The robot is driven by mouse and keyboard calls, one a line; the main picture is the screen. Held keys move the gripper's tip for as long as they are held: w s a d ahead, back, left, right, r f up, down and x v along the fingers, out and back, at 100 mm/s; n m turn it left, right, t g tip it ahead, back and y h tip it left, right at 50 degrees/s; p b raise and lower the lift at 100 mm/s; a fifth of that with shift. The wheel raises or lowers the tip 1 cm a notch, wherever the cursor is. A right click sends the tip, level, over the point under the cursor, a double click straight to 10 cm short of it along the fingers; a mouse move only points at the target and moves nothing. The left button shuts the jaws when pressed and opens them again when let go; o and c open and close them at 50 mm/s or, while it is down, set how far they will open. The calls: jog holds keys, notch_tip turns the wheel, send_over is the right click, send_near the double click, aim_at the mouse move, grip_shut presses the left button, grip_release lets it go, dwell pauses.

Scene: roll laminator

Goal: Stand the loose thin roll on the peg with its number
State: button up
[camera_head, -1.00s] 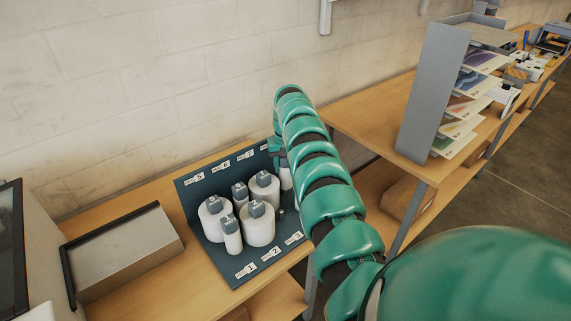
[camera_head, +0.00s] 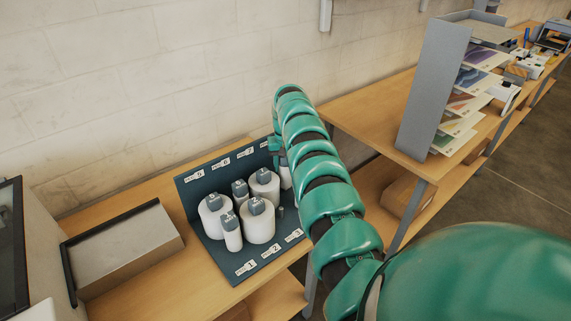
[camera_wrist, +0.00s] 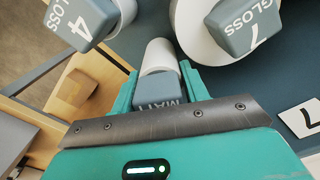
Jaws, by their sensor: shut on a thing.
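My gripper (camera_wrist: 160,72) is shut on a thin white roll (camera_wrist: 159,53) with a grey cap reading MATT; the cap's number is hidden. In the head view my arm mostly hides the gripper, and the white side of the held roll (camera_head: 286,178) shows just right of roll 7 (camera_head: 264,187). The roll is at the back right of the dark pegboard (camera_head: 233,275). I cannot tell whether it is on a peg. A bare peg (camera_head: 281,211) stands behind label 3 (camera_head: 294,235).
Close by in the wrist view are the wide roll 7 GLOSS (camera_wrist: 236,30) and roll 4 GLOSS (camera_wrist: 84,18). Roll 5 (camera_head: 213,218), thin roll 6 (camera_head: 240,190), thin roll 1 (camera_head: 231,233) and wide roll 2 (camera_head: 259,223) fill the board's left. A grey paper rack (camera_head: 432,90) stands right.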

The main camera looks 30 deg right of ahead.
jog(key=shift+f+b, duration=1.1)
jog(key=shift+f, duration=0.15)
jog(key=o, duration=1.1)
jog(key=shift+r, duration=0.1)
jog(key=shift+r+p, duration=1.9)
jog(key=shift+r, duration=2)
